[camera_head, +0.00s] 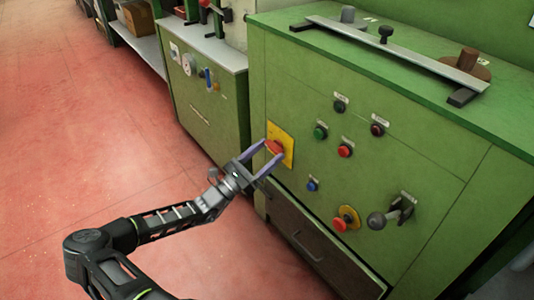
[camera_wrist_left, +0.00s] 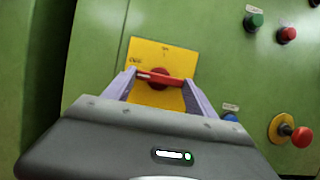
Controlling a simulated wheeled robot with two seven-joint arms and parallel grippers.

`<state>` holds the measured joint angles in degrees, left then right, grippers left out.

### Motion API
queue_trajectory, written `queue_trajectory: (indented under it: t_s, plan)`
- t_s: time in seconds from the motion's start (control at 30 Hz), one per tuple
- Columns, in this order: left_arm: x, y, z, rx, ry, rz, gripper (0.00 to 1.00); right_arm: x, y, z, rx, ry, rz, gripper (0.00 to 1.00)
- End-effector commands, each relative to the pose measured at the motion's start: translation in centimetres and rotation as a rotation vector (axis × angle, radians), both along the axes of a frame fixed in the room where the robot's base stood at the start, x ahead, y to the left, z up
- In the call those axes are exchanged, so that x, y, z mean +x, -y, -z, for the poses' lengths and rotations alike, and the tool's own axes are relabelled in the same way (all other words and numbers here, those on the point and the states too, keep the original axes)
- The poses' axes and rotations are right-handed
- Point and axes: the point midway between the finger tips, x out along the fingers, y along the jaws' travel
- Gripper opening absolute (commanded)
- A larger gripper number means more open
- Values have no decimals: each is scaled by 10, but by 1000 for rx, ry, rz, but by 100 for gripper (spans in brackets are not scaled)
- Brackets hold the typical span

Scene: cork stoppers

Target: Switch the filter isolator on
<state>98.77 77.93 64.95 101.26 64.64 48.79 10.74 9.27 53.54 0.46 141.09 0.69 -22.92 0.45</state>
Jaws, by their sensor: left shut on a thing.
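The filter isolator is a red rotary handle (camera_head: 274,146) on a yellow square plate (camera_head: 288,142) at the left of the green cabinet front. It also shows in the left wrist view, where the red handle (camera_wrist_left: 158,77) lies nearly level across the yellow plate (camera_wrist_left: 162,52). My left gripper (camera_head: 268,150) is at the plate, its purple fingers on either side of the handle and shut on it. The fingers hide the handle's ends. My right gripper is in neither view.
Green, red and blue buttons (camera_head: 313,185) sit on the cabinet front (camera_head: 300,90). A red mushroom button on a yellow disc (camera_head: 350,214) and a black lever (camera_head: 390,212) are lower right. A drawer (camera_head: 310,245) lies below. The red floor at left is clear.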

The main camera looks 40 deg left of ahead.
Motion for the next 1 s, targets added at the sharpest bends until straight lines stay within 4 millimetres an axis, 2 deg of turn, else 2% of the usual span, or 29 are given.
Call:
queue_trajectory:
  t_s: [0.13, 0.57, 1.0]
  plan:
    - [0, 1, 0, 0, 0, 1, 25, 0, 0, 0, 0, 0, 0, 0]
    - [0, 0, -1, 64, 17, 2, 25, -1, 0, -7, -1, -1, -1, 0]
    - [1, -3, -4, 362, 108, 3, 25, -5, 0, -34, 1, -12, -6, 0]
